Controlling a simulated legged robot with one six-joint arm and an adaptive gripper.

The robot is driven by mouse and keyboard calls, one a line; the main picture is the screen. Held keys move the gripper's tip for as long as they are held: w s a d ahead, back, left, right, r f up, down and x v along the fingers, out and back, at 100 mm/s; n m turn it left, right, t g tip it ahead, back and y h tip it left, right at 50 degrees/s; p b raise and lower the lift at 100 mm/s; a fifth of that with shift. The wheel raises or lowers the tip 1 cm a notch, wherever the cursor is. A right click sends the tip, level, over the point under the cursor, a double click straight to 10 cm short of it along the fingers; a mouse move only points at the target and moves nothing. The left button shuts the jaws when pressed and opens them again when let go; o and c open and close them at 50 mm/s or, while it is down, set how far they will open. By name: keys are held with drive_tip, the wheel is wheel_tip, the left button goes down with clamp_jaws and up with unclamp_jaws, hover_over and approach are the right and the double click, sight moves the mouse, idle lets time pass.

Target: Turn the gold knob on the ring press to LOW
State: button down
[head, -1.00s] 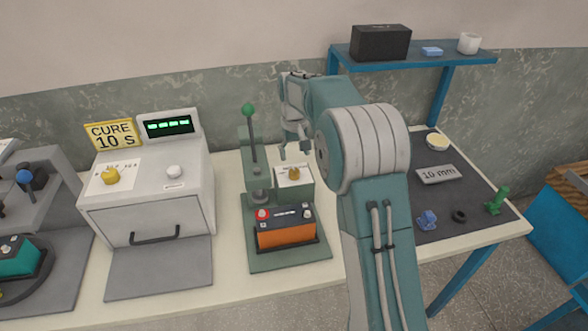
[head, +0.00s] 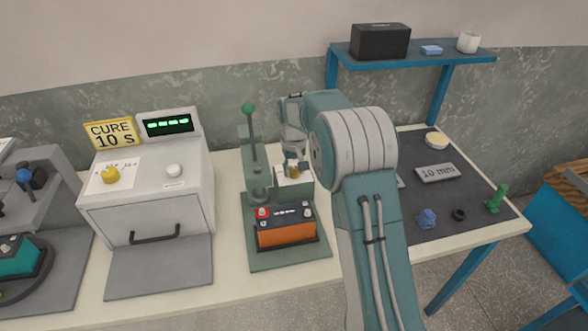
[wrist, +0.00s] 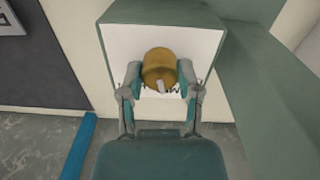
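The ring press (head: 258,178) is a green stand with a tall lever topped by a green ball. Its gold knob (head: 293,172) sits on a white label plate on the press's box. In the wrist view the gold knob (wrist: 159,68) has a white pointer mark aimed towards the bottom of the picture. Dark lettering on the plate (wrist: 200,50) is mostly hidden by the knob and my fingers. My gripper (wrist: 160,80) is open with one finger on each side of the knob. Whether either pad touches it is hard to tell.
An orange battery (head: 286,232) sits in the press's front. A white oven (head: 150,200) with another gold knob (head: 110,174) stands to the left. A dark mat (head: 465,205) with small parts lies to the right. A blue shelf (head: 415,62) is behind.

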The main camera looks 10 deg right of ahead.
drive_tip(key=shift+f+n, duration=0.15)
drive_tip(key=shift+n, duration=0.25)
drive_tip(key=n, duration=0.3)
drive_tip(key=shift+n, duration=0.4)
drive_tip(key=shift+s+n, duration=0.1)
drive_tip(key=shift+n, duration=2.1)
drive_tip(key=shift+f, duration=0.1)
drive_tip(key=shift+c, duration=1.5)
unclamp_jaws()
